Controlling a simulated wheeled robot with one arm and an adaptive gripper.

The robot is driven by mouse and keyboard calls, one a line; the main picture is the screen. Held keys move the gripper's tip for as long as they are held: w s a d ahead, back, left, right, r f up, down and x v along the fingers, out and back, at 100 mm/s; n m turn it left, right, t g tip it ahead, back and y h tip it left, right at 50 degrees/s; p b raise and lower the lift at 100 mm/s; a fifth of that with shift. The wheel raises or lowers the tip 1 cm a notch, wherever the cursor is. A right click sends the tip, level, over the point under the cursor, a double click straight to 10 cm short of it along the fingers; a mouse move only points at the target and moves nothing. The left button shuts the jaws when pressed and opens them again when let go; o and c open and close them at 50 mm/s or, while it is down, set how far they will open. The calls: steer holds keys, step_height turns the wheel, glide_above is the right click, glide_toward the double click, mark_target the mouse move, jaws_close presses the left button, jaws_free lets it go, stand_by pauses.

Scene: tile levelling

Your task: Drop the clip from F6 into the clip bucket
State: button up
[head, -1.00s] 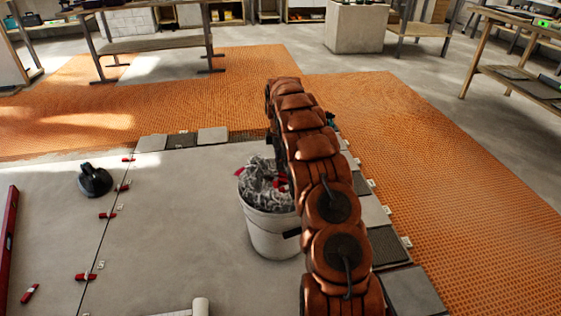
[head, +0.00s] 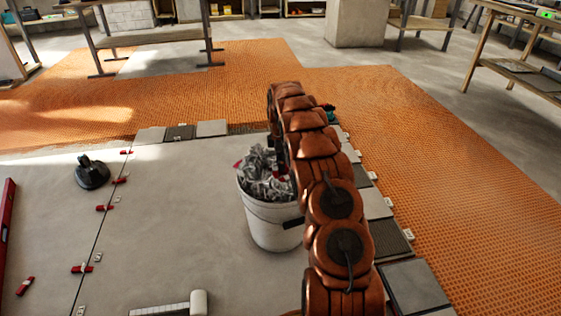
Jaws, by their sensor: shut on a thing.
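The clip bucket (head: 268,226) is a white pail on the large grey tiles, just left of my arm. It is heaped with crumpled grey and white pieces, with a little red at its rim. My arm reaches away from the bottom of the picture and bends over at its far end, beside the bucket. It covers part of the bucket's right side. My gripper and anything in it are hidden behind the arm. I cannot tell which clip is the one from F6.
Red clips (head: 104,208) line the tile seam at left, and a loose one (head: 25,286) lies nearby. A black suction cup (head: 91,172) stands at left, near a red level (head: 6,225). Orange matting (head: 440,160) is clear at right.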

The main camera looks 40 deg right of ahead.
steer(key=o, duration=0.8)
steer(key=shift+r, duration=0.1)
step_height(320, 180, up, 12)
stand_by(0.4)
stand_by(0.3)
